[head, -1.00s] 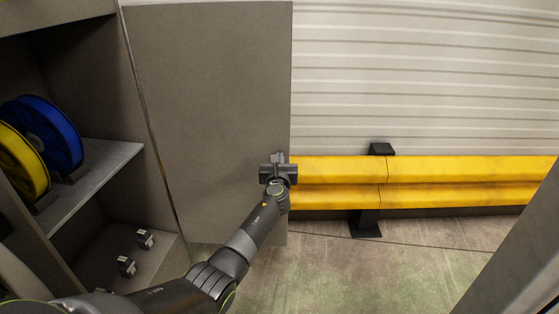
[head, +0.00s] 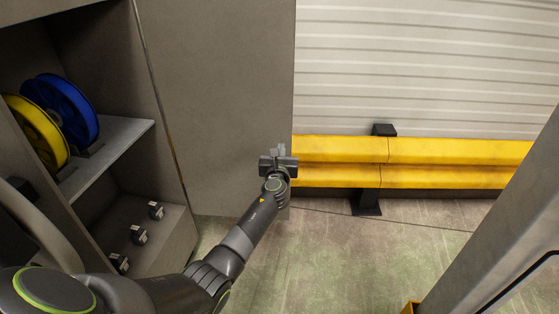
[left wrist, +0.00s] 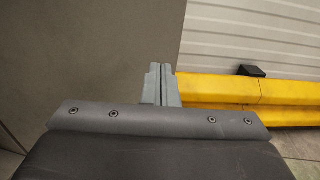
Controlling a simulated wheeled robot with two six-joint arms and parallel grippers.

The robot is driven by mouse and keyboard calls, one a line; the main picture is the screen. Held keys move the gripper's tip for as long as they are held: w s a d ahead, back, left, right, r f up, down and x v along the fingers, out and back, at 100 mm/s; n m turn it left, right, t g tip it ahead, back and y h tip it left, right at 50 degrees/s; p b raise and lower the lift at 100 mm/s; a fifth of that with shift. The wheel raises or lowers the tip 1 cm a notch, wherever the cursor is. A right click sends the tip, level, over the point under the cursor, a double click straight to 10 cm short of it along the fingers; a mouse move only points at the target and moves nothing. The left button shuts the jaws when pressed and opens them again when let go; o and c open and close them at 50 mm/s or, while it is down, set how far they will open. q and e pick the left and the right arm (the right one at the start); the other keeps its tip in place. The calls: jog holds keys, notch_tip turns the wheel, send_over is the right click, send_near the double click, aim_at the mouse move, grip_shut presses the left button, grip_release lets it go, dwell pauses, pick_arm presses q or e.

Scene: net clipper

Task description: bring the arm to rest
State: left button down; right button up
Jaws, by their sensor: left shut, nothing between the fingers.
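My left arm reaches out from the lower left in the head view. Its gripper (head: 278,152) is in front of the right edge of the open grey cabinet door (head: 225,110). In the left wrist view the two grey fingers (left wrist: 160,85) stand upright side by side, shut, with nothing between them. I cannot tell from the head view whether the gripper touches the door. My right gripper does not show.
The open cabinet at left holds a blue spool (head: 66,108) and a yellow spool (head: 36,132) on a shelf (head: 110,150). Small dark-and-white parts (head: 138,235) sit on its floor. A yellow guard rail (head: 440,150) runs along the ribbed wall. A grey post (head: 500,215) stands at right.

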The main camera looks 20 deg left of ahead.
pick_arm(q)
jog(key=s+f+n+g+h+p, duration=0.3)
jog(key=s+f+n+g+p, duration=0.75)
jog(key=s+f, duration=1.65)
jog(key=s+f+n+g, duration=0.1)
jog(key=s+f+n, duration=0.3)
jog(key=s, duration=0.9)
jog(key=s+d+f+n+g+h+p, duration=0.1)
jog(key=s+f+n, duration=0.3)
jog(key=s+n, duration=0.6)
jog(key=s+d+f+n+g+h, duration=0.1)
jog(key=s+f+n+g, duration=0.2)
jog(key=s+n, duration=0.5)
jog(key=s+f, duration=0.1)
jog(key=s, duration=0.7)
jog(key=shift+s+d+f, duration=0.2)
jog(key=shift+s+f, duration=0.1)
jog(key=shift+f, duration=0.05)
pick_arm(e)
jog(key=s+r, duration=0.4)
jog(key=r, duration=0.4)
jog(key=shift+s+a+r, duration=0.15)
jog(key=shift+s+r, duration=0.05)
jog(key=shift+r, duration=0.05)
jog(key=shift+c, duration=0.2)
